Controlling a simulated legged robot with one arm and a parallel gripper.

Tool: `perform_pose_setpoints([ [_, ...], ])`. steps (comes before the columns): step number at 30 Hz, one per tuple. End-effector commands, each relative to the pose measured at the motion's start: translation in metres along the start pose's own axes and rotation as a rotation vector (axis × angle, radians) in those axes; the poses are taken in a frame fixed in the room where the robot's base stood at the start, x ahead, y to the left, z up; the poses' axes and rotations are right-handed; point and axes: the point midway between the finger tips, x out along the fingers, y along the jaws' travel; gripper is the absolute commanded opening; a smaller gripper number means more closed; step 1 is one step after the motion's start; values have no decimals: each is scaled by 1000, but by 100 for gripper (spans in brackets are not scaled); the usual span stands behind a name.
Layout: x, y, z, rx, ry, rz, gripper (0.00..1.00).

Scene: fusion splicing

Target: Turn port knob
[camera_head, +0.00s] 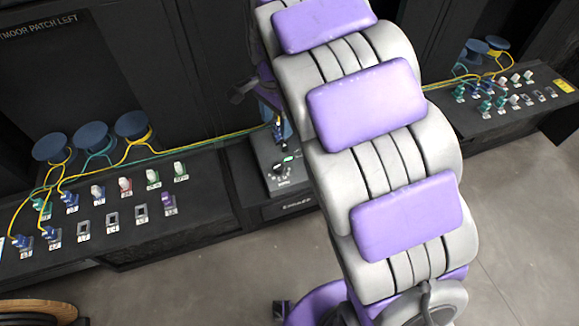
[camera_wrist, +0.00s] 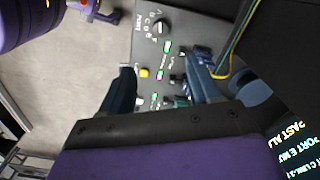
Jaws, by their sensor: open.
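The port knob (camera_wrist: 160,28) is a dark round knob on a grey panel (camera_wrist: 182,28), with letters printed beside it, in the upper middle of the wrist view. My gripper (camera_wrist: 162,64) is open, its two dark blue fingers spread over the panel. The knob lies past the fingertips, apart from them and not between the pads. In the head view the panel box (camera_head: 296,181) stands at the centre, left of my arm, with a dark knob (camera_head: 279,168) on top. My arm hides most of the gripper there.
A yellow button (camera_wrist: 144,73) and small lit indicators sit on the panel near the fingers. Yellow and green cables (camera_head: 215,139) run from the left patch bench (camera_head: 136,238) toward the box. Another patch bench (camera_head: 520,119) stands at right. Open floor (camera_head: 210,290) lies in front.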

Motion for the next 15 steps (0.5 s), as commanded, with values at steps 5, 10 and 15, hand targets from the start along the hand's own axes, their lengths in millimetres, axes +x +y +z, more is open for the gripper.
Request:
perform_pose_setpoints([
  [5,13,-3,1,7,-2,2,62],
  [10,42,-2,1,6,-3,5,62],
  [15,76,-2,1,6,-2,3,62],
])
